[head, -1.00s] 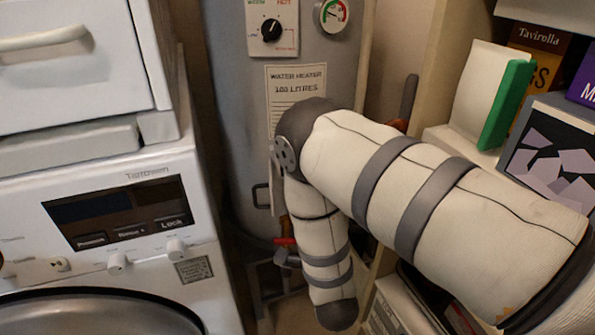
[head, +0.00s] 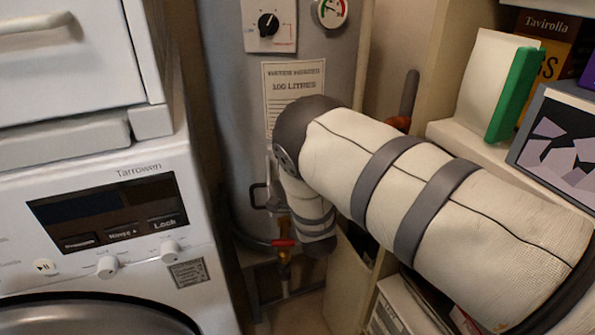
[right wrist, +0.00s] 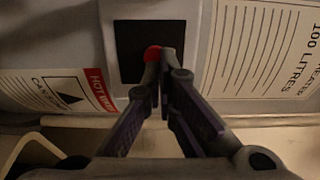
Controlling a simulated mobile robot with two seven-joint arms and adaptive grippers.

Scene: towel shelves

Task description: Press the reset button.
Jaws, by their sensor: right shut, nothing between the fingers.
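A round red button (right wrist: 152,53) sits on a black square plate (right wrist: 128,38) on the grey water heater in the right wrist view. My right gripper (right wrist: 160,62) is shut and empty, its fingertips at the lower right edge of the red button. The fingertips overlap the button in the picture; I cannot tell whether they touch it. In the head view my right arm reaches across the water heater (head: 225,110), and its gripper and the button are hidden. My left gripper is not in view.
A white washing machine (head: 110,220) stands on the left. Shelves with boxes and a green-edged item (head: 513,95) are on the right. Pipework with a red-handled valve (head: 284,243) is low on the heater. A label (right wrist: 268,45) is beside the plate.

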